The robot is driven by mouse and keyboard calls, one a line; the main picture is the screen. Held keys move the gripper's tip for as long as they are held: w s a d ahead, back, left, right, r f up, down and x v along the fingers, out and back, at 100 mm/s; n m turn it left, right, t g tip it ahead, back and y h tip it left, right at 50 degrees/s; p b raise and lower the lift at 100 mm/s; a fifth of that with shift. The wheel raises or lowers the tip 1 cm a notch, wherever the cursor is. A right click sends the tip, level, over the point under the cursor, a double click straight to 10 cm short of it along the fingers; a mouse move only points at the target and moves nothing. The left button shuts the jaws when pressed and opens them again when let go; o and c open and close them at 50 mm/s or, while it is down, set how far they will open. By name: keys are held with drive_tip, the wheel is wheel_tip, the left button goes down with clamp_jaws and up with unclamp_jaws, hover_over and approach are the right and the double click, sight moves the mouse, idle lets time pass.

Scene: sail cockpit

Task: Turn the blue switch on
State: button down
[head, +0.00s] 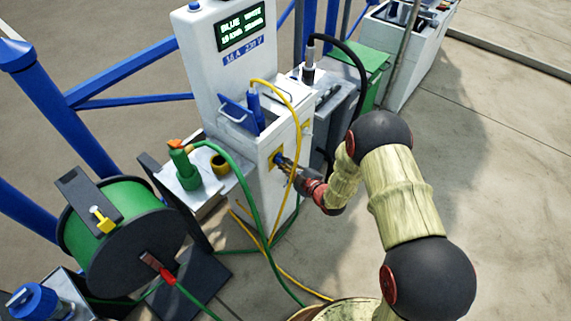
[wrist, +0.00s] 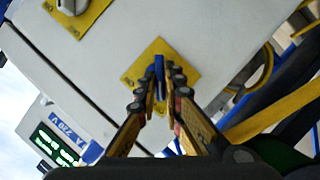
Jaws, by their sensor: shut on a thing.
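The blue switch (wrist: 159,66) is a narrow blue lever on a yellow square plate (wrist: 138,70), mounted on the side of a white cabinet (head: 258,185). My gripper (wrist: 160,85) has its two fingers closed around the lever, one on each side. In the head view my gripper (head: 285,164) reaches the cabinet from the right. There the fingers mostly hide the switch, with a bit of blue at their tips. In the wrist view the lever's end shows between the fingertips, roughly in line with the fingers. Its on or off position cannot be told.
A second yellow plate with a grey knob (wrist: 72,5) is on the same face. A yellow cable (head: 297,110) and a green cable (head: 245,190) hang by the cabinet. A green cable reel (head: 125,225) stands at left.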

idle(0.4)
drive_tip(key=shift+w+d+m+g+y+p, duration=0.15)
drive_tip(key=shift+m+g+y+p, duration=0.8)
drive_tip(key=shift+m+p, duration=0.9)
drive_tip(key=shift+w+d+m+g+y+p, duration=0.15)
drive_tip(key=shift+m+g+y+p, duration=0.9)
drive_tip(key=shift+m, duration=1.15)
drive_tip(key=shift+w+d+m+g+y+p, duration=0.15)
drive_tip(key=shift+m+g+y+p, duration=0.45)
drive_tip(key=shift+m+g+p, duration=1)
drive_tip(key=shift+w+m+t+p, duration=0.1)
drive_tip(key=shift+m+t+p, duration=0.25)
drive_tip(key=shift+m, duration=0.3)
drive_tip(key=c, duration=2)
unclamp_jaws()
drive_tip(key=shift+c, duration=0.2)
drive_tip(key=shift+o, duration=0.6)
